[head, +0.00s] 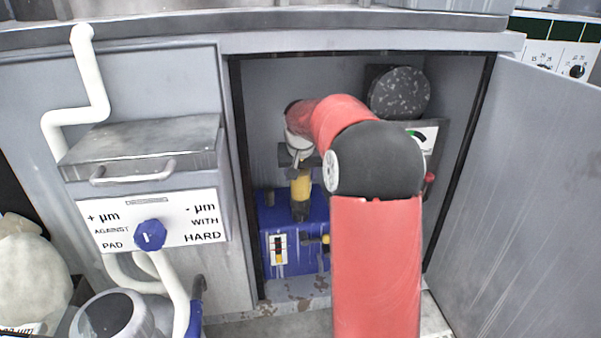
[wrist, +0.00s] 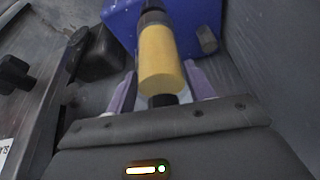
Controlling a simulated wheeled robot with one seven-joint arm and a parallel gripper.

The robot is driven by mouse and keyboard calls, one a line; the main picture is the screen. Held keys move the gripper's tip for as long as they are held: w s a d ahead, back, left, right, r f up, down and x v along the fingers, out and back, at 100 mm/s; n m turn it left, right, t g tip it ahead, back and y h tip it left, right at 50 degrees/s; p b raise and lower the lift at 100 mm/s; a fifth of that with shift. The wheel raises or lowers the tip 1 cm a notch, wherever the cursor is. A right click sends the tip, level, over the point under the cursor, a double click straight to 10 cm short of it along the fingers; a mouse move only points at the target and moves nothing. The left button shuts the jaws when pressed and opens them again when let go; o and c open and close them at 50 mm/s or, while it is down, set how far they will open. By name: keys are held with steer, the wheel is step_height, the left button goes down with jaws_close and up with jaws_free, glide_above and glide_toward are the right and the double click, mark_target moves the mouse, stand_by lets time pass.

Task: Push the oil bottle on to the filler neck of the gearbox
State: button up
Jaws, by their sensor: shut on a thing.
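The oil bottle (head: 301,188) is yellow with dark ends and stands roughly upright above the blue gearbox (head: 268,228) in the open cabinet. My gripper (head: 301,168) reaches down from above and is shut on the bottle. In the wrist view the yellow bottle (wrist: 158,58) lies between the two purple fingers of my gripper (wrist: 160,76). The bottle's dark far end meets the blue gearbox (wrist: 198,17) there. The filler neck is hidden behind the bottle's end, so I cannot tell how far the bottle is on it.
The cabinet's open door (head: 505,190) stands to the right. A speckled dark round part (head: 399,93) is at the upper back. A gauge glass (head: 279,249) is on the gearbox front. A panel with a blue knob (head: 149,235) and white pipes (head: 88,75) are left of the opening.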

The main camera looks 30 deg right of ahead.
steer(key=shift+f+b, duration=0.6)
steer(key=shift+f, duration=0.35)
steer(key=o, duration=1.3)
steer(key=p+v, duration=0.1)
steer(key=v, duration=0.7)
